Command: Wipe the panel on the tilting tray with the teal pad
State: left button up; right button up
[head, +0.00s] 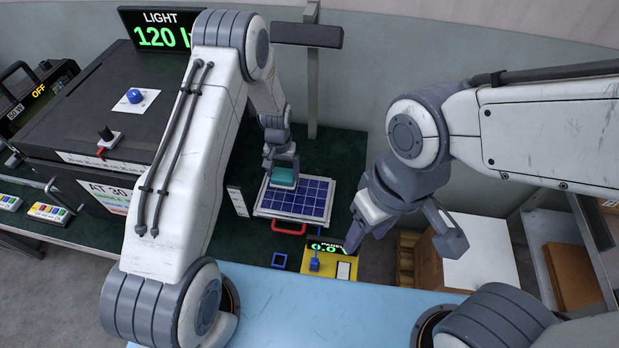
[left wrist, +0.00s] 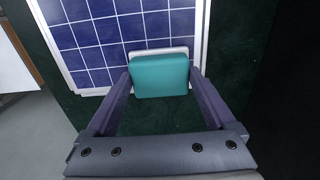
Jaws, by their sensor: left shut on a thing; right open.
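The blue solar panel (head: 312,198) with a pale frame lies on the dark green bench; it also fills the top of the left wrist view (left wrist: 98,35). The teal pad (head: 284,178) is over the panel's far left part. My left gripper (head: 282,163) is shut on the pad, one finger on each side, as the left wrist view shows (left wrist: 160,78). A pale edge shows beside the pad in that view. I cannot tell whether the pad touches the panel. My right gripper (head: 408,240) is open and empty, to the right of the yellow meter. The tray under the panel is mostly hidden.
A red handle (head: 289,229) shows at the panel's near edge. A yellow meter (head: 330,262) with a blue knob stands nearer. A dark lamp head (head: 307,35) on a post rises behind. A large black box (head: 100,110) stands left. Cardboard boxes (head: 428,270) stand right.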

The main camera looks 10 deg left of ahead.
pick_arm(q)
jog(key=shift+w, duration=0.4)
notch_tip(320, 180, up, 4)
jog(key=shift+s+f+p, duration=0.1)
jog(key=shift+f+p, duration=0.05)
jog(key=shift+p, duration=0.8)
jog(key=shift+r, duration=0.2)
jog(key=shift+r+p, duration=1.55)
jog(key=shift+r, duration=0.5)
pick_arm(e)
jog(key=shift+w+r, duration=0.15)
jog(key=shift+r, duration=1.05)
jog(key=shift+w+r, duration=0.15)
jog(key=shift+r, duration=1.05)
